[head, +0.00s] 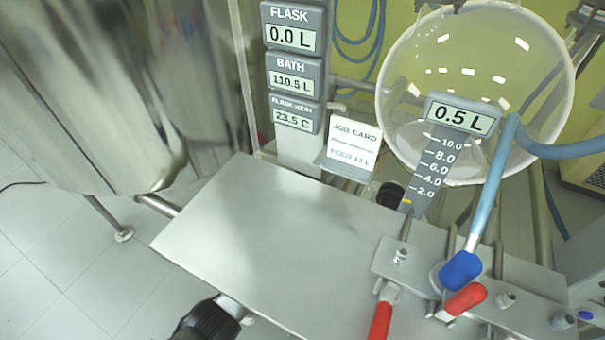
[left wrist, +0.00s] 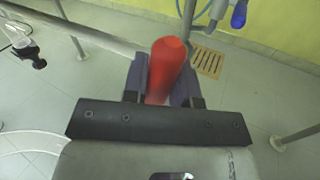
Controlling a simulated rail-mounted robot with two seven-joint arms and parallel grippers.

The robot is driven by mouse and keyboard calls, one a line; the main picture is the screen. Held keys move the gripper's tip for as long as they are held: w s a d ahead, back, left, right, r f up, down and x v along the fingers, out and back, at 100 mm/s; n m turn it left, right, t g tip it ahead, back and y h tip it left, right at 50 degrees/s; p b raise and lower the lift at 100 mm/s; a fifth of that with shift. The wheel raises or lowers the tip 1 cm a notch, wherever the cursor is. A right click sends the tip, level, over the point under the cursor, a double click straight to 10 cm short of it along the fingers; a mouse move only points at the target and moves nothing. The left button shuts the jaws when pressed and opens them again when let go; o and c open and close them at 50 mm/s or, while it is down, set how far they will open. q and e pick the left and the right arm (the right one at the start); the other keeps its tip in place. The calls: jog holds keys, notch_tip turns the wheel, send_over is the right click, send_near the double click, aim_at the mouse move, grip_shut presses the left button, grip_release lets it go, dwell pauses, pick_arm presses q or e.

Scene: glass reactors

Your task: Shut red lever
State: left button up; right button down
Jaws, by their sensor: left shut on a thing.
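In the left wrist view, my left gripper (left wrist: 161,78) is shut on a red lever handle (left wrist: 169,62), with a dark finger on each side of it. The handle's rounded end stands up past the fingers, and its lower part is hidden. In the head view, one red lever (head: 381,319) runs down from the valve plate and is cut off by the bottom edge. A second red lever (head: 466,299) points up and right on the same plate, with no gripper at it. I cannot tell for certain which lever I hold. My right gripper is in neither view.
A blue lever (head: 461,270) sits beside the second red lever, under a light blue hose (head: 489,185). A bare metal table (head: 270,245) spreads left. Behind stand a round glass vessel (head: 475,85), readouts (head: 291,75) and a job card (head: 353,143). A black knob-like part (head: 207,320) is lower left.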

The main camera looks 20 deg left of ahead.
pick_arm(q)
jog(key=shift+d, duration=0.1)
grip_shut()
jog(key=shift+d+m, duration=0.1)
jog(key=shift+m, duration=0.2)
jog(key=shift+s+d+f+m+t+h+b, duration=0.1)
jog(key=shift+d+f+m+t+b, duration=0.4)
jog(key=shift+m, duration=0.6)
jog(key=shift+d+f+m+t+h+b, duration=0.1)
jog(key=shift+d+f+m+t, duration=0.15)
jog(key=shift+d+m+t, duration=0.6)
jog(key=shift+s+d+f+m+t+h+b, duration=0.1)
jog(key=shift+d+f+m+t+b, duration=0.2)
jog(key=shift+d+m, duration=0.7)
jog(key=shift+a+f+m, duration=0.1)
jog(key=shift+a+m, duration=0.2)
jog(key=shift+m, duration=0.15)
jog(key=o, duration=0.9)
grip_release()
